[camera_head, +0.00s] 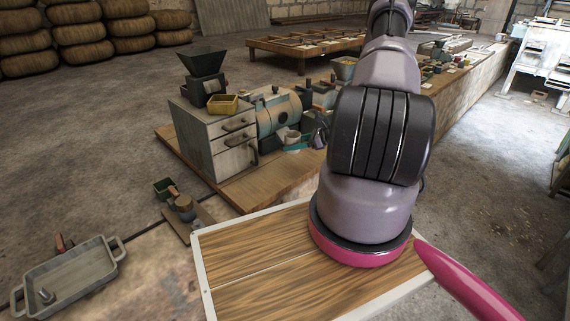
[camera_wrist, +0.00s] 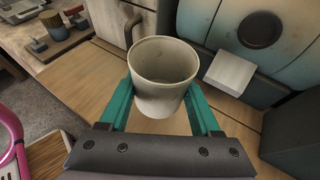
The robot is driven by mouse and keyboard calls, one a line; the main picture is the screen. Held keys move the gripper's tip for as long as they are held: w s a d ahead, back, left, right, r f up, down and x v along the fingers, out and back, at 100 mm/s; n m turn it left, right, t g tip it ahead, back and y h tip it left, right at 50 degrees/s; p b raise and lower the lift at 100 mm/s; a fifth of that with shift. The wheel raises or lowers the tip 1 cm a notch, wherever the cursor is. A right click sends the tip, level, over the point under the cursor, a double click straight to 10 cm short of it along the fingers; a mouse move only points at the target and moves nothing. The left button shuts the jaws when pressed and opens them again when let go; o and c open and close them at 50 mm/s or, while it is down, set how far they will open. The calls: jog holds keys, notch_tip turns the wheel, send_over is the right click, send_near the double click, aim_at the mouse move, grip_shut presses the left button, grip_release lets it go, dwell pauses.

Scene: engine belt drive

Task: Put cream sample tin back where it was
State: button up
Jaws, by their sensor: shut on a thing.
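The cream sample tin (camera_wrist: 163,88) is an open-topped, round cup with a few specks, and it looks empty. In the wrist view my gripper (camera_wrist: 160,105) has its teal fingers shut on both sides of the tin. In the head view the tin (camera_head: 291,137) shows small between the teal fingers of my gripper (camera_head: 296,147), in front of the teal cylinder machine (camera_head: 278,112) and right of the grey drawer cabinet (camera_head: 225,145). The tin is over the wooden base board; I cannot tell whether it touches the board.
The black hopper (camera_head: 205,75) and a yellow tray (camera_head: 222,104) stand on the cabinet. A pale block (camera_wrist: 230,71) is close right of the tin. A wood-topped panel (camera_head: 250,270) and a grey metal tray (camera_head: 68,280) are nearer. The board (camera_head: 262,188) has bare room in front.

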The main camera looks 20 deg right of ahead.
aim_at(292, 167)
jog(key=shift+a+f, duration=0.1)
jog(key=shift+f, duration=3.8)
jog(key=shift+f, duration=0.1)
jog(key=o, duration=1.5)
